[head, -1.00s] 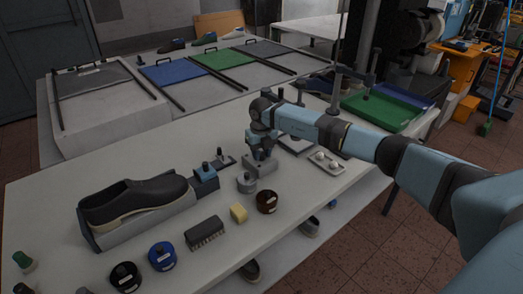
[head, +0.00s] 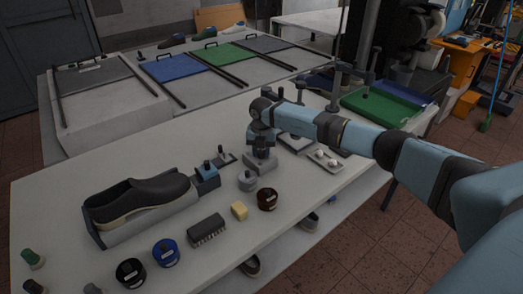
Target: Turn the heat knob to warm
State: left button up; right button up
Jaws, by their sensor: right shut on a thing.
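My right gripper (head: 262,146) reaches in from the right and points down over a small grey block (head: 260,164) on the table. It is shut on the knob on top of that block. The fingers cover most of the knob, so its pointer and any heat marks cannot be read. My left gripper is not in view.
A black shoe (head: 140,197) sits in a grey cradle left of the block. A small grey round weight (head: 247,181), a yellow block (head: 239,210), a brush (head: 206,230) and several round tins stand in front. A tray with white balls (head: 327,160) lies to the right.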

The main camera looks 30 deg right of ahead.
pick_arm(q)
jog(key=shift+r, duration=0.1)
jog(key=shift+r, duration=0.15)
pick_arm(e)
jog(key=o, duration=0.9)
jog(key=shift+o, duration=0.2)
jog(key=shift+d+r, duration=0.1)
jog(key=shift+r, duration=0.1)
